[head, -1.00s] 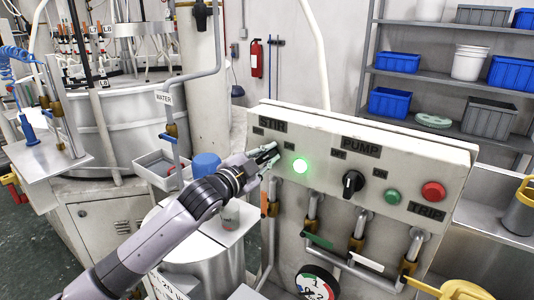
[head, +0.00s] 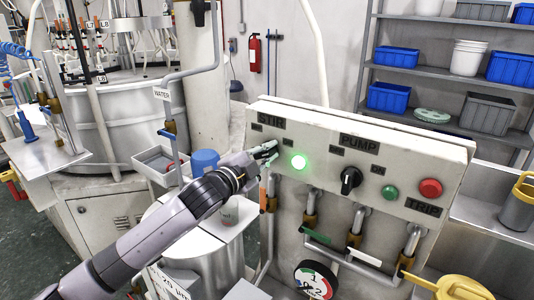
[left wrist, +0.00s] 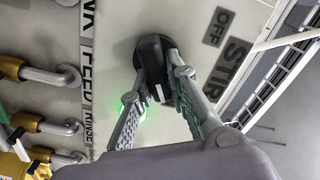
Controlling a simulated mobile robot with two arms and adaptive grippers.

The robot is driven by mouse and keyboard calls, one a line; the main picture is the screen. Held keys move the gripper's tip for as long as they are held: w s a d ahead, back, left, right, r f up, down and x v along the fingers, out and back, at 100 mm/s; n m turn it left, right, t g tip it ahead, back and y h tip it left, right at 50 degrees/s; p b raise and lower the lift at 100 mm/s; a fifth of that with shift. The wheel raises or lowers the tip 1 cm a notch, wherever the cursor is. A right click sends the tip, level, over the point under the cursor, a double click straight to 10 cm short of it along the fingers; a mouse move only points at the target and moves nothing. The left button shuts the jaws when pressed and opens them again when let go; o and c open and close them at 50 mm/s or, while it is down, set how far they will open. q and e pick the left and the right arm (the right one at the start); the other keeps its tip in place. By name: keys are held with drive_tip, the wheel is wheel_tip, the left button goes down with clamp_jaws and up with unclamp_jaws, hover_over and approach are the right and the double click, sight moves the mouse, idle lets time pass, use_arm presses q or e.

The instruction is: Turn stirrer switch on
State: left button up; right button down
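The cream control panel (head: 322,165) stands in the middle of the head view, with a STIR label at its upper left. The black stirrer switch (left wrist: 152,60) shows in the left wrist view near the STIR and OFF labels; in the head view my gripper hides it. My left gripper (head: 268,152) is at the panel under the STIR label. In the left wrist view its two fingers (left wrist: 155,82) lie on either side of the switch, their tips against it. A green lamp (head: 299,162) right of the gripper is lit. My right gripper is not in view.
Right of the lamp are the PUMP switch (head: 350,181), a green button (head: 390,193) and a red TRIP button (head: 430,187). Pipes with valve handles and a gauge (head: 315,279) sit below. A blue-capped container (head: 205,162) stands close behind my left arm.

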use_arm(q)
drive_tip(key=o, duration=0.4)
drive_tip(key=shift+o, duration=0.2)
drive_tip(key=v, duration=1.2)
